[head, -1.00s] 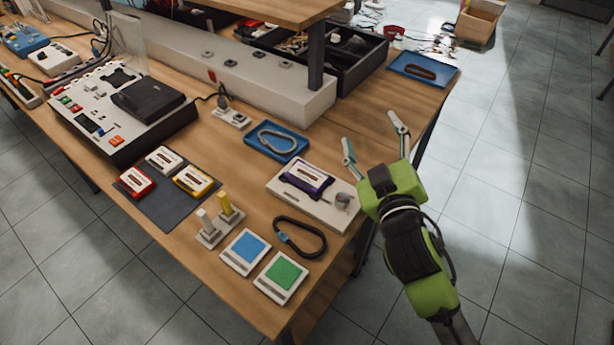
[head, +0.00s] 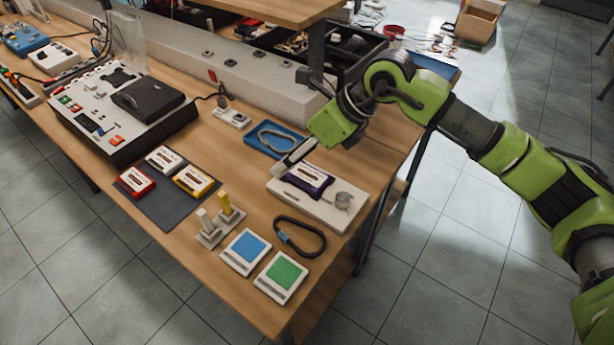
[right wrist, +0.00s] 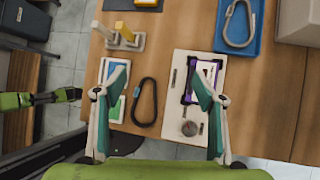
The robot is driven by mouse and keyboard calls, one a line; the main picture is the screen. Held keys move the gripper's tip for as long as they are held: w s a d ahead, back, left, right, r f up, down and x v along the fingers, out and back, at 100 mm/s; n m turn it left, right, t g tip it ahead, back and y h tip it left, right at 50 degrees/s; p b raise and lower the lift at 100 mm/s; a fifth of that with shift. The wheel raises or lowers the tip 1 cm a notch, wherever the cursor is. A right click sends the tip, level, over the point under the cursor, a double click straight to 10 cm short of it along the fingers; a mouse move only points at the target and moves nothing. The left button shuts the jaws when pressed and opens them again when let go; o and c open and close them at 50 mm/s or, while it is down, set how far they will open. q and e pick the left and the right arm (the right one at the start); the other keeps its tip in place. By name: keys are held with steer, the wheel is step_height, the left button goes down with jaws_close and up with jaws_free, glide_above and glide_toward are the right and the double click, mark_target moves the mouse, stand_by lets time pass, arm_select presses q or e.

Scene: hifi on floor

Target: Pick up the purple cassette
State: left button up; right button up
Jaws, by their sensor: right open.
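The purple cassette (head: 307,179) with a pale label lies on a white tray-like base (head: 330,212) near the table's right edge. In the right wrist view the cassette (right wrist: 208,72) is right of centre, partly hidden by the right-hand finger. My right gripper (right wrist: 155,88) is open and empty, its fingers spread wide above the table. In the head view my right gripper (head: 290,158) is just beyond the cassette's upper left, with one pale finger visible. I cannot tell how high it is.
A black cable loop (head: 300,237) lies in front of the base, with blue (head: 245,251) and green (head: 281,277) square pads nearby. A blue tray (head: 262,143) is behind. Several other cassettes lie on a dark mat (head: 172,208) at left. A long grey housing (head: 240,75) borders the back.

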steer(key=w+d+t+h, duration=0.1)
steer(key=w+d+h, duration=0.25)
steer(key=d, duration=0.35)
steer(key=p, duration=0.2)
glide_above(308, 176)
steer(key=s+d, duration=0.2)
step_height(308, 176, down, 8)
steer(key=shift+w+d+r, duration=0.15)
steer(key=shift+p+x, duration=1.05)
steer(key=shift+x, duration=1.8)
steer(key=shift+y, duration=0.25)
steer(key=c, duration=1.3)
steer(key=shift+r, duration=0.1)
